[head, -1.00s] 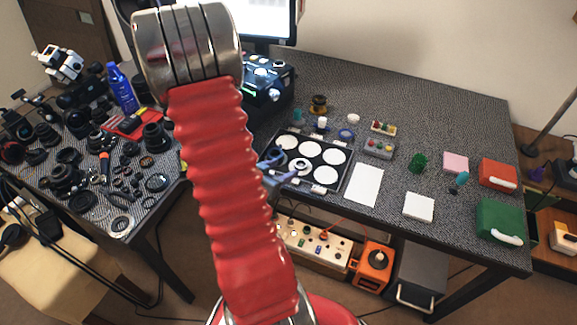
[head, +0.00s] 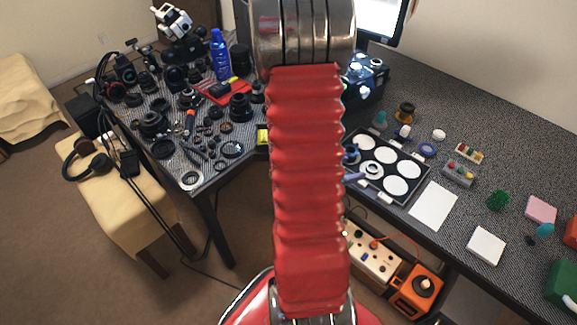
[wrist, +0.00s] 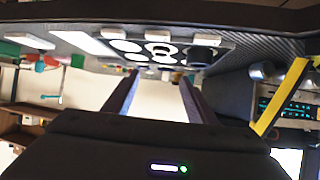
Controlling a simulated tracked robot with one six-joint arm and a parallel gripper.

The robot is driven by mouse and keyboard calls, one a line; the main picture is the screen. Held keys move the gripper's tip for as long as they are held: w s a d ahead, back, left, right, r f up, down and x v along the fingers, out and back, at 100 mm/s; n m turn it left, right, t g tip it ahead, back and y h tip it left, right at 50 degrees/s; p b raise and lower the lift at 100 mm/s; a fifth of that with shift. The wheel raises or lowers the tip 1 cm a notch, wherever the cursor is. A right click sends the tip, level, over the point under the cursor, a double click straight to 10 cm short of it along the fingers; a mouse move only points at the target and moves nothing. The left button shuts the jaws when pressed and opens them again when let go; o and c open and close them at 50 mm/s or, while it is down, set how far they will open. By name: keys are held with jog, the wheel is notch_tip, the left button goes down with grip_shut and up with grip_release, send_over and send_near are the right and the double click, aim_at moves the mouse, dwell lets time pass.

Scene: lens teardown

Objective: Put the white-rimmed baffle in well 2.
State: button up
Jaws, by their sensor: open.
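A flat ring with a pale rim (head: 191,180) lies on the near corner of the left table in the head view; it looks like the white-rimmed baffle. The black tray (head: 417,183) with white round wells stands on the right table. One well holds a pale grey ring (head: 371,169), and a darker ring sits at the tray's left side. I cannot read well numbers. My gripper (wrist: 160,90) is open and empty in the wrist view, with the tray beyond its fingertips. In the head view my arm hides most of it, beside the tray's left edge.
The left table is crowded with lenses, rings and tools, with a blue bottle (head: 220,55) behind. A white sheet (head: 433,206) and a white block (head: 486,246) lie right of the tray. Black headphones (head: 85,160) rest on a beige seat. Floor shows between the tables.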

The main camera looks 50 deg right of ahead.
jog(key=shift+w, duration=0.1)
jog(key=w+a+r+n+t+y, duration=0.1)
jog(key=w+a+r+n+t, duration=0.2)
jog(key=w, duration=0.5)
jog(key=w+a+r+n+t+y, duration=0.1)
jog(key=w+a+r+t+y, duration=0.15)
jog(key=w+a, duration=0.35)
jog(key=w+a+r+n+t, duration=0.2)
jog(key=w+a+r+t, duration=0.15)
jog(key=w, duration=0.55)
jog(key=w+a+r+n+t+y, duration=0.3)
jog(key=w+a+r+n+y, duration=0.1)
jog(key=a, duration=0.5)
jog(key=s+a+r+n+y, duration=0.1)
jog(key=a+r+n+y, duration=0.15)
jog(key=a, duration=0.45)
jog(key=s+a+r+n+y, duration=0.1)
jog(key=a+r+n, duration=0.3)
jog(key=a, duration=0.4)
jog(key=s+a+r+n+g, duration=0.3)
jog(key=s+a, duration=0.3)
jog(key=s, duration=0.6)
jog(key=shift+s+a+r+n+y, duration=0.2)
jog(key=shift+r+n+y, duration=0.25)
jog(key=shift+n, duration=0.4)
